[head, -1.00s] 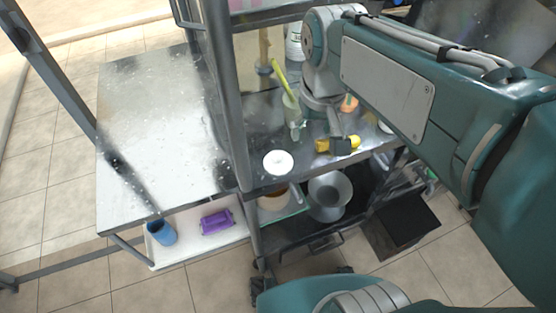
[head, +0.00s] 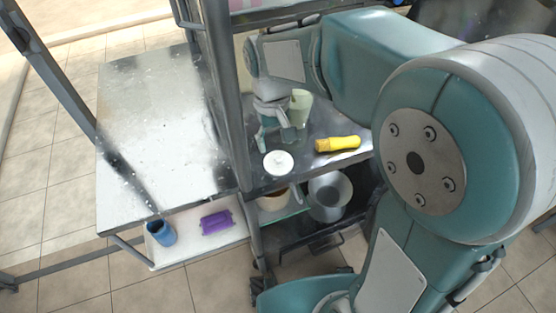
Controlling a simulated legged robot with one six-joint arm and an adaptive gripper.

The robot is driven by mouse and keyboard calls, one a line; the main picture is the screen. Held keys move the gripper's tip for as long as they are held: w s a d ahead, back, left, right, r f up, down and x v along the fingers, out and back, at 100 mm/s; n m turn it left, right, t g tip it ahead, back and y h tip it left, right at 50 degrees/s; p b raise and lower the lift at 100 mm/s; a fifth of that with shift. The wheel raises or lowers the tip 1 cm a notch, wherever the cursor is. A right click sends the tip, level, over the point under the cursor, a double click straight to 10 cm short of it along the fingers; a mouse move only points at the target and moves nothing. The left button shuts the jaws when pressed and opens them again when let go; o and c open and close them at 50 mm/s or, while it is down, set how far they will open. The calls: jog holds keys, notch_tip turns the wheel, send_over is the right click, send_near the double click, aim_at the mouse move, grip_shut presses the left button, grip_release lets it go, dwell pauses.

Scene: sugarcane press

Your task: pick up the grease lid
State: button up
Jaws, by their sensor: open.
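A white round lid (head: 278,163), which looks like the grease lid, lies flat near the front left corner of the metal shelf (head: 310,165). My gripper (head: 274,142) is just behind and above the lid, pointing down with its fingers spread. It holds nothing that I can see. The gap between the fingertips and the lid is hard to judge, but the lid's top is in plain view.
A pale green cup (head: 300,108) stands close to the gripper's right side. A yellow-handled brush (head: 338,144) lies right of the lid. The shelf's grey post (head: 228,100) rises close on the left. A grey pot (head: 329,195) sits on the lower shelf.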

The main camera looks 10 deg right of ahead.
aim_at(278, 156)
jog(key=f, duration=0.5)
jog(key=shift+s+d, duration=0.25)
jog(key=shift+s, duration=0.05)
jog(key=c, duration=0.8)
jog(key=shift+s, duration=0.1)
jog(key=shift+c, duration=0.2)
